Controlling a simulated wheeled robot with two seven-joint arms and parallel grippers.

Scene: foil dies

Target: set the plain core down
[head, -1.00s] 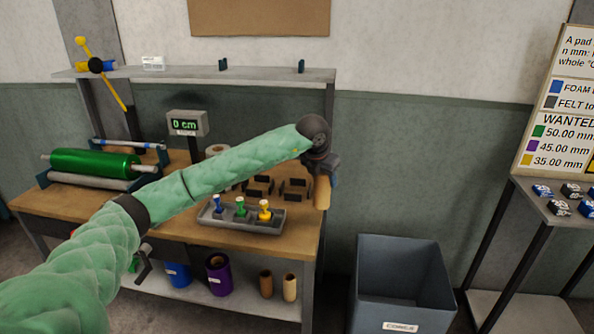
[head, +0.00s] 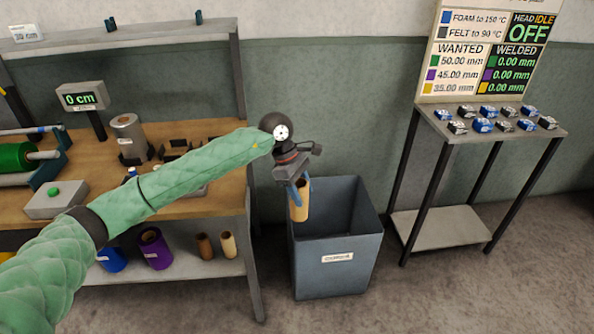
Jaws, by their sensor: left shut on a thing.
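A plain tan core (head: 299,203) hangs upright in my left gripper (head: 299,184), which is shut on its upper end. In the head view the core is at the left part of the opening of a blue-grey bin (head: 335,270) with a label on its front. My left arm crosses the workbench from the left. My right gripper is not in view.
The workbench (head: 90,165) at left holds a green roll (head: 16,157) and a "0 cm" display (head: 80,98). Two cores, brown (head: 205,246) and tan (head: 228,244), stand on its lower shelf. A stand (head: 500,130) at right carries several small blocks under a sign.

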